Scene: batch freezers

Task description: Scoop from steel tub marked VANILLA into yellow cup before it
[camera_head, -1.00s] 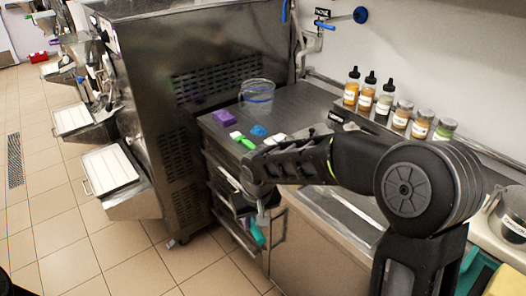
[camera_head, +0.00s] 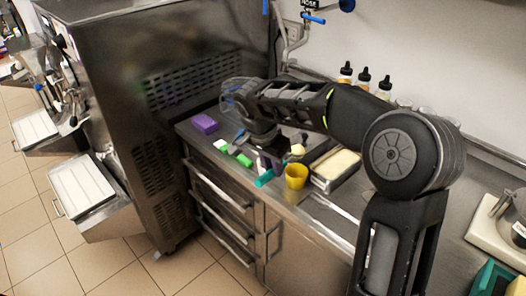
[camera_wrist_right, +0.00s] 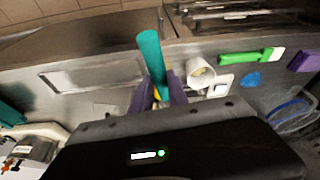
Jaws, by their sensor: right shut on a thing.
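My right gripper (camera_head: 265,162) is above the counter, beside the yellow cup. It also shows in the right wrist view (camera_wrist_right: 159,92), its purple fingers shut on a teal handle (camera_wrist_right: 151,50). The teal handle also shows in the head view (camera_head: 264,179). A pale cream lump (camera_head: 297,149) shows above the yellow cup (camera_head: 296,174), apparently at the tool's far end; the scoop's bowl is hard to make out. The cup stands upright before a steel tub (camera_head: 322,184) of pale yellow ice cream. No VANILLA label is readable. My left gripper is out of view.
A purple block (camera_head: 204,123) and a green-and-white brush (camera_head: 243,159) lie on the counter to the left. A white round piece (camera_wrist_right: 200,73) is close to the gripper in the wrist view. Bottles (camera_head: 363,78) line the wall. My right arm hides part of the counter.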

